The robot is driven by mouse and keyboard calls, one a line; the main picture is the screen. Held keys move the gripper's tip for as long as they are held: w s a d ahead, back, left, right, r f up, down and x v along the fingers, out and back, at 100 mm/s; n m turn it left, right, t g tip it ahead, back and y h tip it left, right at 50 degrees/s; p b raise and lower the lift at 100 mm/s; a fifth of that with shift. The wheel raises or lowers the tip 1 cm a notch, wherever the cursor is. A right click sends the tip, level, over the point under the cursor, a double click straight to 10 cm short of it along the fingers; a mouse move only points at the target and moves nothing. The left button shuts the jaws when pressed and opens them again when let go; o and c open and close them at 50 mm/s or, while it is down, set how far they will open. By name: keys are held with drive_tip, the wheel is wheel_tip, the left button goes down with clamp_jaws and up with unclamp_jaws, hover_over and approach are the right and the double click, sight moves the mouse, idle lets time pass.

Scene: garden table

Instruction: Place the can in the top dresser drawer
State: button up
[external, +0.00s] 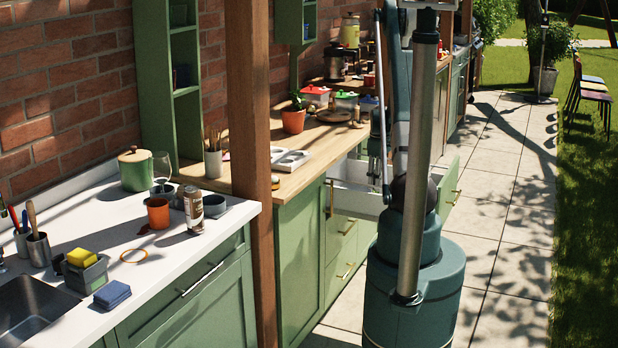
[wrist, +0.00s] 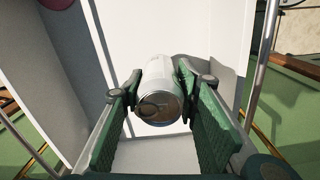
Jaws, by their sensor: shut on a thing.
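The can (wrist: 160,102) is silver and white, with its ringed end facing the wrist camera. My gripper (wrist: 163,84) is shut on it, with one green-padded finger on each side. The top dresser drawer (external: 352,199) is pulled out from the green cabinet, with white inner walls and a green front. In the wrist view the drawer's white inside (wrist: 215,32) lies around and beyond the can. I cannot tell whether the can touches the drawer's bottom. In the external view my arm hides much of the drawer and the can does not show.
The wooden counter (external: 262,182) above the drawer holds a plant pot (external: 293,121), a white tray (external: 291,160) and lidded containers. A wooden post (external: 252,120) stands left of the drawer.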

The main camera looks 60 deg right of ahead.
drive_tip(key=shift+f, duration=0.2)
drive_tip(key=shift+f+b, duration=0.4)
drive_tip(key=shift+f, duration=1.35)
drive_tip(key=shift+f, duration=0.15)
drive_tip(key=o, duration=1)
wheel_tip(320, 180, up, 12)
drive_tip(key=shift+r+p, duration=0.15)
drive_tip(key=shift+p, duration=1.05)
